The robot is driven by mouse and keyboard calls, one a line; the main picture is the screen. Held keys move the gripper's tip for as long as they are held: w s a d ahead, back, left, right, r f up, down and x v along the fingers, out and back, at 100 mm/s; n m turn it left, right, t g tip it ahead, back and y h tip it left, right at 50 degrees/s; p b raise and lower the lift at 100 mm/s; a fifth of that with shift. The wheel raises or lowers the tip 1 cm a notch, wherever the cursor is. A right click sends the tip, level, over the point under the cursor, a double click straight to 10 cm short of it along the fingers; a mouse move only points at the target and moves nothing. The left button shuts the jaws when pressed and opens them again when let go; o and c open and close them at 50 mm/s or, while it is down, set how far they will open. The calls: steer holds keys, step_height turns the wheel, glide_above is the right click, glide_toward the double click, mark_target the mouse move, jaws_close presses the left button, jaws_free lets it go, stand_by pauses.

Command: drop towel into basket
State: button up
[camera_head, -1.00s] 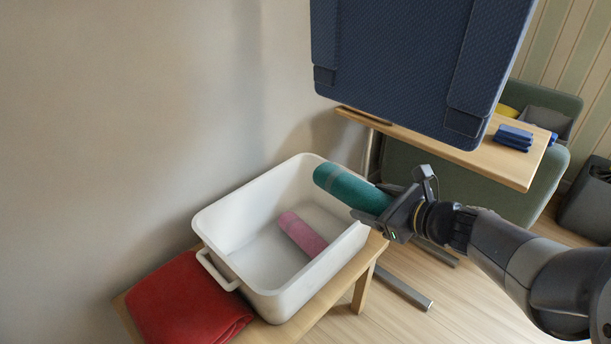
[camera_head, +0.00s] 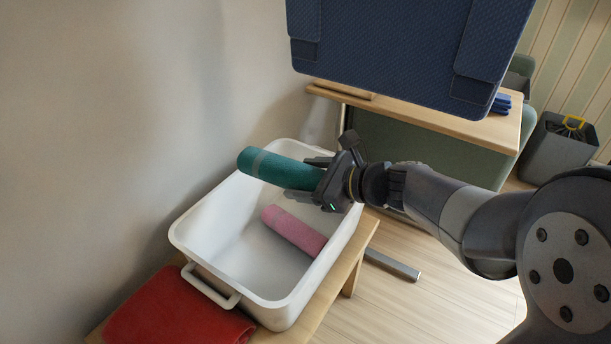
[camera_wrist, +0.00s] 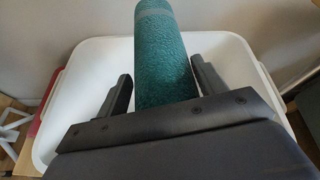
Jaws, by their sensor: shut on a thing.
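A rolled teal towel (camera_head: 278,169) with a grey band is held in my gripper (camera_head: 322,180) above the white basket (camera_head: 190,232). The towel's free end points left, over the basket's far side. In the wrist view the towel (camera_wrist: 165,60) runs forward from between the fingers of my gripper (camera_wrist: 157,85), with the basket (camera_wrist: 85,65) below it. A pink rolled towel (camera_head: 294,230) lies inside the basket on its floor.
The basket stands on a wooden bench (camera_head: 358,262) by the wall. A folded red towel (camera_head: 178,312) lies at the basket's near left. A dark blue panel (camera_head: 400,50) hangs at the top. A wooden table (camera_head: 440,117) and a grey bin (camera_head: 555,145) stand behind.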

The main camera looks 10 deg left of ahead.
steer(key=shift+f+b, duration=0.95)
steer(key=shift+f, duration=0.5)
steer(key=o, duration=1.1)
steer(key=p+v, duration=0.4)
steer(key=v, duration=0.7)
steer(key=shift+w+a, duration=0.1)
steer(key=shift+a, duration=0.05)
